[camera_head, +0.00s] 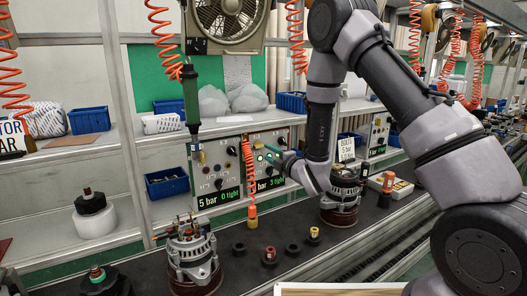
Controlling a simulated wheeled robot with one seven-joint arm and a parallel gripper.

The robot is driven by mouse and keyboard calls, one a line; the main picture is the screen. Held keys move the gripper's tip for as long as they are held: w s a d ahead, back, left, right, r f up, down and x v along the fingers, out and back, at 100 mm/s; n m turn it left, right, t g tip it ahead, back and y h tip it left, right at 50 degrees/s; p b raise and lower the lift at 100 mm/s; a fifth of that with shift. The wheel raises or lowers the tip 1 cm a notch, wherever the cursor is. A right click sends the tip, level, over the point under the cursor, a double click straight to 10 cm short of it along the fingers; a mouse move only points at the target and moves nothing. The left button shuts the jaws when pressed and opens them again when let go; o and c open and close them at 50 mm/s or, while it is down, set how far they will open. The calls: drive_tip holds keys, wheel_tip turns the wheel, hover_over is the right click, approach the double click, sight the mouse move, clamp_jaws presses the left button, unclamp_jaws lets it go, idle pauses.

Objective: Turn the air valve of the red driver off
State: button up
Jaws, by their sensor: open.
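My gripper (271,156) is at the front of the right-hand of two control boxes (283,137) at the middle of the shelf. Its teal fingers are open and look empty; they cover part of the panel. I cannot tell whether they touch it. This box reads "5 bar" and "3 tight" and has small round knobs and lights. A red-orange coiled hose (248,165) runs down its left side to an orange-red tool end (252,212), which may be the red driver. The air valve and its handle position cannot be made out.
A green driver (191,95) hangs before the left control box (220,165), reading "0 tight". Alternators (193,258) and (340,200) stand on the dark conveyor, with several small dark parts between them. Blue bins (167,183) sit on the shelves. A fan (226,22) hangs above.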

drive_tip(key=v, duration=0.5)
drive_tip(key=shift+w, duration=0.1)
drive_tip(key=w+d+r+m+h, duration=0.3)
drive_tip(key=d+r+m+h, duration=0.4)
drive_tip(key=d+r+m, duration=0.65)
drive_tip(key=s+d+r+m+g+h, duration=0.1)
drive_tip(key=s+d+r+m+g, duration=0.3)
drive_tip(key=s+d+r+m, duration=0.4)
drive_tip(key=s+d+r+m+g, duration=0.1)
drive_tip(key=s+m, duration=0.3)
drive_tip(key=s, duration=0.7)
drive_tip(key=s+d+r+m+g, duration=0.1)
drive_tip(key=s+m+g, duration=0.2)
drive_tip(key=s, duration=0.8)
drive_tip(key=shift+m, duration=0.35)
drive_tip(key=shift+d, duration=0.1)
